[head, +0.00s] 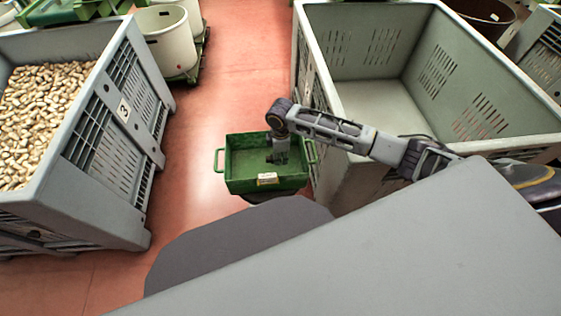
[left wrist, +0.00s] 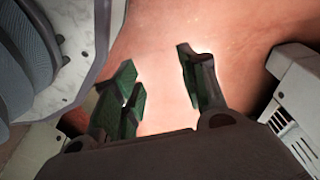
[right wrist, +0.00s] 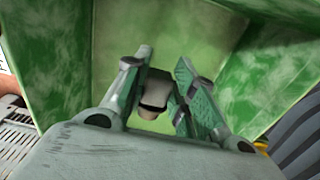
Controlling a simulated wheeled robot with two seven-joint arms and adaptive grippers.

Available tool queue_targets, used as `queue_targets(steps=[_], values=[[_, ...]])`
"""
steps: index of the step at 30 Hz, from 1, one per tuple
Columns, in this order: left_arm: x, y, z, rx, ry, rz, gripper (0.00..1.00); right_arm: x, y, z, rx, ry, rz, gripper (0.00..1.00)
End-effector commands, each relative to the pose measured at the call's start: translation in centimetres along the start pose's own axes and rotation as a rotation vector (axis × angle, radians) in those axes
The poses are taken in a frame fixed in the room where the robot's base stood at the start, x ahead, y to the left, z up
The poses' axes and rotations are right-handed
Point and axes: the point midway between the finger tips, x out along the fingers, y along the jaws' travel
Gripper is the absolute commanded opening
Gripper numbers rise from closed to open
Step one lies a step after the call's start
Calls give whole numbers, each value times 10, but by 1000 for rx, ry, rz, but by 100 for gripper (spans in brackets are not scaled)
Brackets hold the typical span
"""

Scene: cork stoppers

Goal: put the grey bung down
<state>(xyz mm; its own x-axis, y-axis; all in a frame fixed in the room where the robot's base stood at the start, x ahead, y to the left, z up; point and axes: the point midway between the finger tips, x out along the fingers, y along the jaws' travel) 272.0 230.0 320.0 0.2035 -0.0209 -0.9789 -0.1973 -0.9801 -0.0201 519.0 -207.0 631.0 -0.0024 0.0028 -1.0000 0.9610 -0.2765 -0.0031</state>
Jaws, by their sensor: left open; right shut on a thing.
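My right gripper (head: 277,157) reaches down into a green tray (head: 236,186) with two side handles and a small label on its front. In the right wrist view the same gripper (right wrist: 163,72) is shut on the grey bung (right wrist: 155,94), which shows a pale grey body and a browner lower end between the fingers. The tray's green walls and floor (right wrist: 150,25) surround it there. I cannot tell whether the bung touches the floor. In the head view the bung cannot be made out. My left gripper (left wrist: 163,75) is open and empty over the reddish floor, outside the head view.
A grey crate (head: 70,205) full of corks (head: 40,110) stands at the left. A large grey crate (head: 430,12), seemingly empty, stands at the right, close to the tray. White tubs (head: 165,42) stand at the back left. Red floor (head: 240,60) is clear behind the tray.

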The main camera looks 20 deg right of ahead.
Motion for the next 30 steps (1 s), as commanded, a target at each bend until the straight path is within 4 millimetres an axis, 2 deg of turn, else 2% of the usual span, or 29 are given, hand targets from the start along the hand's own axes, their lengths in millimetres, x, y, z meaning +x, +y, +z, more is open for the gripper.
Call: queue_targets(steps=[5,9,12,28,29,30], values=[[-2,2,-3,1,-7,3,42,16,-1,0,0,-2,-2,3],[-15,6,-16,0,-3,9,42,30,-1,0,0,-1,-2,3],[-19,8,-18,1,-7,11,42,37,-1,0,-1,0,-2,3],[-21,8,-20,1,-5,12,42,42,0,0,0,-1,-1,3],[-20,8,-19,1,-5,12,42,42,0,0,0,-1,-1,28],[-20,8,-19,1,-6,12,42,42,0,0,0,-1,-1,34]])
